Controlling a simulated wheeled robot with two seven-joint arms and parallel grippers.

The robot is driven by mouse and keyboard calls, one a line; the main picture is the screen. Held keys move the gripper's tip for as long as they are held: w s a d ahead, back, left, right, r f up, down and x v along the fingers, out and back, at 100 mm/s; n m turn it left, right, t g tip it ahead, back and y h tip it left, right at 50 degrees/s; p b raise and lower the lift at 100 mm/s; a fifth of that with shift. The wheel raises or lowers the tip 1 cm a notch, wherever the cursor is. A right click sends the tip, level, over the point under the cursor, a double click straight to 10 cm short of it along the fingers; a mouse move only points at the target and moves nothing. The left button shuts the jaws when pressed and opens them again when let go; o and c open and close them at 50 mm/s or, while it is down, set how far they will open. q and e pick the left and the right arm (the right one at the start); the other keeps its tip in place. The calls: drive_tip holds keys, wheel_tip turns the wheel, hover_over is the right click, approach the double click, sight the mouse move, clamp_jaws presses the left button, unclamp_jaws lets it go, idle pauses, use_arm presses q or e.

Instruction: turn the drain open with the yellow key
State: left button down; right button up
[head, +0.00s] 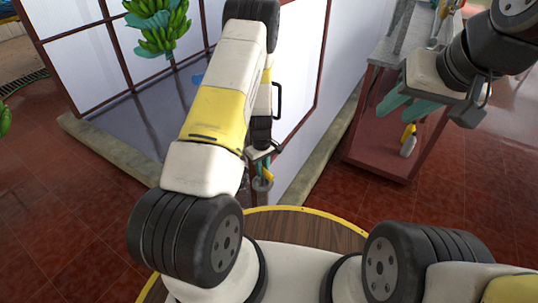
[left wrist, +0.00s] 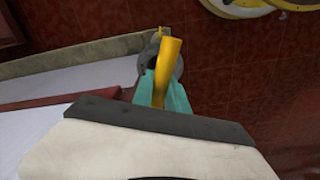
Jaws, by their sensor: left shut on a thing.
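My left gripper (head: 264,166) points down beside the outer wall of the basin, shut on the yellow key (head: 268,173). In the left wrist view the yellow key (left wrist: 168,62) stands up between the teal fingers (left wrist: 172,95). A grey round fitting (head: 262,184), which looks like the drain, is right at the key's end; it also shows in the left wrist view (left wrist: 148,72), partly behind the key. Whether the key is seated in it cannot be told. My right gripper (head: 424,106) is in the air at the upper right, its teal fingers apart and empty.
The walled basin (head: 110,145) has a pale rim, with framed white panels behind it. Green bananas (head: 160,28) hang above it. A stand with a red lower shelf (head: 375,150) at the right holds a yellow-and-grey bottle (head: 408,140). Red tiled floor (head: 60,215) is clear at the left.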

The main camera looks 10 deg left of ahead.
use_arm(q)
drive_tip(key=shift+m, duration=0.4)
drive_tip(key=m, duration=0.4)
drive_tip(key=m, duration=0.4)
drive_tip(key=shift+m, duration=0.6)
